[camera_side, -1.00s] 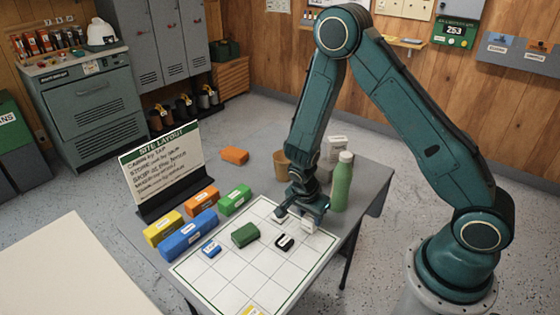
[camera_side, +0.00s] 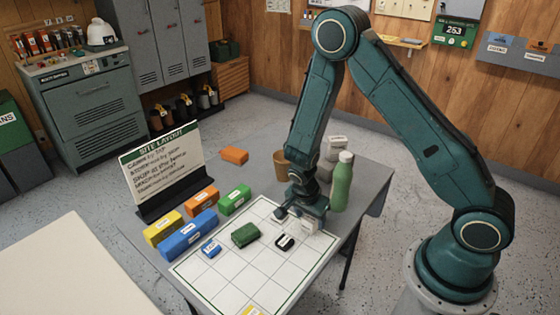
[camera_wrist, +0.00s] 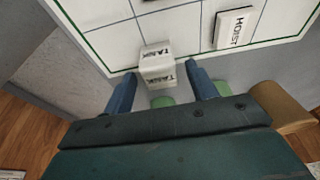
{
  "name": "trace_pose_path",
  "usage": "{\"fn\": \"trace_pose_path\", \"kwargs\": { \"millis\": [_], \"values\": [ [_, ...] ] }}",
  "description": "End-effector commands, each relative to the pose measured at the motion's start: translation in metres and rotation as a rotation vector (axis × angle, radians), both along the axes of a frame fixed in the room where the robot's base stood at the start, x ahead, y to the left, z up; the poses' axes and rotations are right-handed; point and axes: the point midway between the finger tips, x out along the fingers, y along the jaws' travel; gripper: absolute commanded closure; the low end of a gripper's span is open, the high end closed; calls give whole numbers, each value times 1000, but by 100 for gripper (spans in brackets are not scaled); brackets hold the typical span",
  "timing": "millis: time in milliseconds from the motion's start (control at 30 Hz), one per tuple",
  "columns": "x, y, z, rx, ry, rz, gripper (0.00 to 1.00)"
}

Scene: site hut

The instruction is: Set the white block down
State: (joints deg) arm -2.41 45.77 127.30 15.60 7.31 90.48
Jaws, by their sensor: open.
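The white block (camera_side: 308,225), labelled TANK in the wrist view (camera_wrist: 157,60), is at the edge of the white grid board (camera_side: 225,268), on the side by the green bottle. It looks upright; I cannot tell whether its base lies fully inside a cell. My gripper (camera_side: 302,212) is just above and around it in the side view, hiding part of it. In the wrist view my gripper (camera_wrist: 160,75) is open, one finger on each side of the block, with gaps visible.
A black-and-white HOIST block (camera_side: 285,242) is close to my gripper. A green block (camera_side: 245,235) and a small blue block (camera_side: 211,249) are also on the board. A green bottle (camera_side: 342,182) and a brown cup (camera_side: 282,163) stand behind my gripper.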

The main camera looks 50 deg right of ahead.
Motion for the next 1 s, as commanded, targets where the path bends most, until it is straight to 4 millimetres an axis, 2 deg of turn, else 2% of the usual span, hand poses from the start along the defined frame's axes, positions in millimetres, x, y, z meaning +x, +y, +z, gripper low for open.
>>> {"fn": "trace_pose_path", "kwargs": {
  "millis": [367, 1000],
  "values": [
    [1, 6, 24, 0, -4, 1, 43],
    [1, 27, 100, 0, -4, 1, 43]
  ]
}}
